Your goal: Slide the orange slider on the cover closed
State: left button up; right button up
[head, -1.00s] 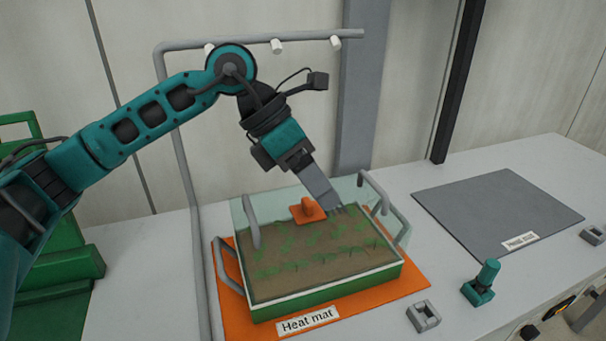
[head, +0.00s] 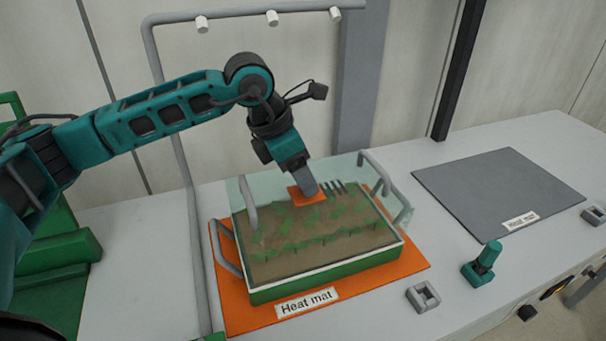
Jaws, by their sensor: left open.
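The orange slider (head: 296,196) lies on the clear cover (head: 241,196) near its back edge. The cover sits over a green-sided tray (head: 325,277) of soil and seedlings. Dark vent slots (head: 336,187) show just right of the slider. My left gripper (head: 311,191) is open and points down at the slider, hiding its knob and part of its plate. I cannot tell whether the fingers touch the knob. My right gripper is not in view.
The tray stands on an orange heat mat (head: 242,318). Grey handles (head: 249,205) rise at the cover's sides. A grey pipe frame (head: 184,170) stands behind. A grey mat (head: 490,192) at right is bare. A teal clamp (head: 483,263) and grey blocks (head: 423,296) sit on the bench.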

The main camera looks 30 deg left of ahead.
pick_arm(q)
jog(key=shift+w+d+f, duration=0.2)
jog(key=shift+f, duration=0.45)
jog(key=shift+c, duration=0.4)
grip_shut()
